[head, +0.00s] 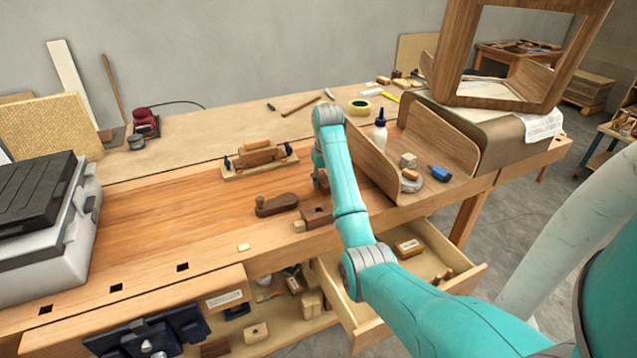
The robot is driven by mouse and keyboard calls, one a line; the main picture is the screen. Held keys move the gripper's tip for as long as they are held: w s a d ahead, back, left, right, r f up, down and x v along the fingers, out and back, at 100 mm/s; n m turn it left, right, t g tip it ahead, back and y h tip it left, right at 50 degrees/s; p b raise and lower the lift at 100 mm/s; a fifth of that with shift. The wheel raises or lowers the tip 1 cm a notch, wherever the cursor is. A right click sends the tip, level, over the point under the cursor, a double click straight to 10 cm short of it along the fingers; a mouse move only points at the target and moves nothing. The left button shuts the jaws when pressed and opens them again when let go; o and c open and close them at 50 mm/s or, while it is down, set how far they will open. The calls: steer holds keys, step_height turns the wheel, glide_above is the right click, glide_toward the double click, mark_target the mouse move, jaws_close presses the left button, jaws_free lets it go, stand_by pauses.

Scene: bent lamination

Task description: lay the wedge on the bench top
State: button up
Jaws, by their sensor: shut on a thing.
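My gripper (319,181) is low over the bench top (170,215), mostly hidden by my own wrist and forearm. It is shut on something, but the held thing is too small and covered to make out. I cannot clearly pick out the wedge.
A dark wooden plane (276,204) and a wooden jig (259,158) lie left of my gripper. A bent wooden shell (373,164) and a glue bottle (379,131) stand to the right. An open drawer (470,277) juts out in front. The bench's left middle is clear.

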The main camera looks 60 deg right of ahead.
steer(key=shift+f, duration=0.85)
steer(key=o, duration=1.1)
steer(key=shift+f, duration=0.1)
steer(key=shift+o, duration=0.2)
